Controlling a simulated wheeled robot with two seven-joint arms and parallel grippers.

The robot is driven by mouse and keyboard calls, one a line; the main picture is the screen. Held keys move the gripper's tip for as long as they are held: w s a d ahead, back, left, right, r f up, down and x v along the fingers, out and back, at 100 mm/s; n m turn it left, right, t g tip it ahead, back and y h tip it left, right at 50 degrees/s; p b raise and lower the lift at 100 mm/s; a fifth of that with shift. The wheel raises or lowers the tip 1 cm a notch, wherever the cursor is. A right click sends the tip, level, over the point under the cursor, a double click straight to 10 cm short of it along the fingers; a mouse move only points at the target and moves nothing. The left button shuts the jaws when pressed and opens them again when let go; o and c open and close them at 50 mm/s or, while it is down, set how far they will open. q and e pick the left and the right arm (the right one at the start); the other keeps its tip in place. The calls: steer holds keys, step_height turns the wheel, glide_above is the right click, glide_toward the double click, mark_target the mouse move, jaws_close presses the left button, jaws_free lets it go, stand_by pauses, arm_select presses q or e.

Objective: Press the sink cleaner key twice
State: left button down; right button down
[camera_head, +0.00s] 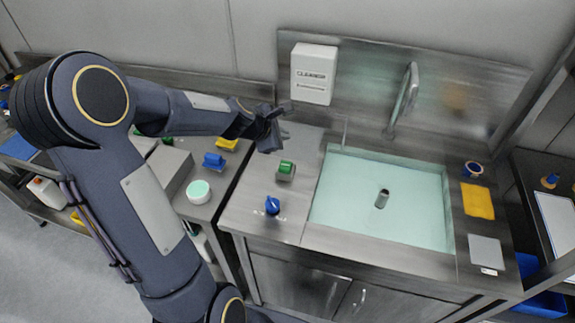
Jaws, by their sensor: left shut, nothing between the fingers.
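A white box labelled CLEANER (313,74) is fixed to the steel backsplash, left of the faucet. A green key or block on a small grey base (285,169) sits on the steel counter left of the basin. A blue knob (272,205) is nearer the counter's front edge. My left gripper (273,128) is shut and empty. In the picture it is below and left of the white box and above the green piece; its exact height over the counter is hard to judge. My right gripper is out of view.
The sink basin (350,210) has a dark drain piece in it, and a faucet (405,95) rises behind it. A yellow cloth (478,201) and grey pad (487,250) lie on the right. Left of the sink is a bench with a round tub (199,192) and a blue block (214,161).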

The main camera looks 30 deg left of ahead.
mark_target(287, 164)
arm_select(q)
step_height(287, 164, down, 9)
steer(key=b, duration=0.8)
steer(key=shift+r+b, duration=0.1)
steer(key=shift+b, duration=0.2)
stand_by(1.5)
steer(key=shift+f+b, duration=0.4)
steer(key=shift+f+b, duration=0.8)
steer(key=shift+f, duration=0.05)
stand_by(0.7)
steer(key=shift+r+p, duration=1.25)
steer(key=shift+r, duration=0.05)
